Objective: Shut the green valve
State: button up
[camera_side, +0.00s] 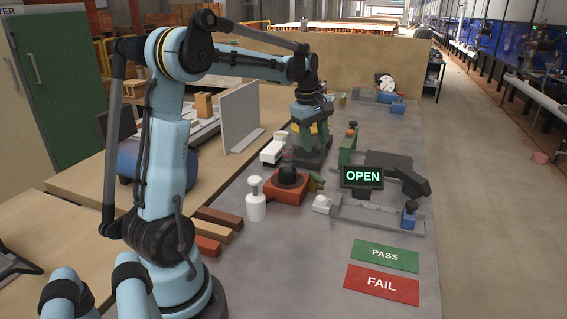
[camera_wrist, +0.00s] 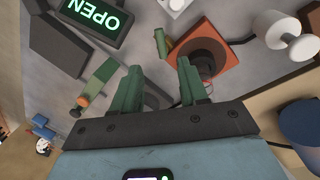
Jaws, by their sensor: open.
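My gripper (camera_side: 311,137) hangs over the back middle of the grey table, in front of the tan panel. In the wrist view its two green fingers (camera_wrist: 160,78) are apart, with nothing clearly held between them. A small green lever-like part (camera_side: 316,182) sits at the right of an orange-red base (camera_side: 272,194) with a black round top; it also shows in the wrist view (camera_wrist: 160,43), beyond the fingertips. An upright green block (camera_side: 347,148) with a knob on top stands to the right of my gripper. I cannot tell for certain which green part is the valve.
A black display (camera_side: 362,177) reads OPEN. A white bottle-like object (camera_side: 256,204) stands at the front left of the orange-red base. Green PASS (camera_side: 385,255) and red FAIL (camera_side: 381,284) plates lie at the front. The table between the base and these plates is mostly clear.

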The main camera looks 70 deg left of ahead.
aim_at(320, 178)
jog(key=f, duration=0.3)
jog(key=w+f, duration=0.1)
jog(key=f, duration=0.3)
jog(key=w+f, duration=0.1)
jog(key=f, duration=0.3)
jog(key=shift+w+a+f, duration=0.1)
jog(key=shift+w+f, duration=0.05)
jog(key=shift+f, duration=0.1)
jog(key=shift+c, duration=0.3)
grip_shut()
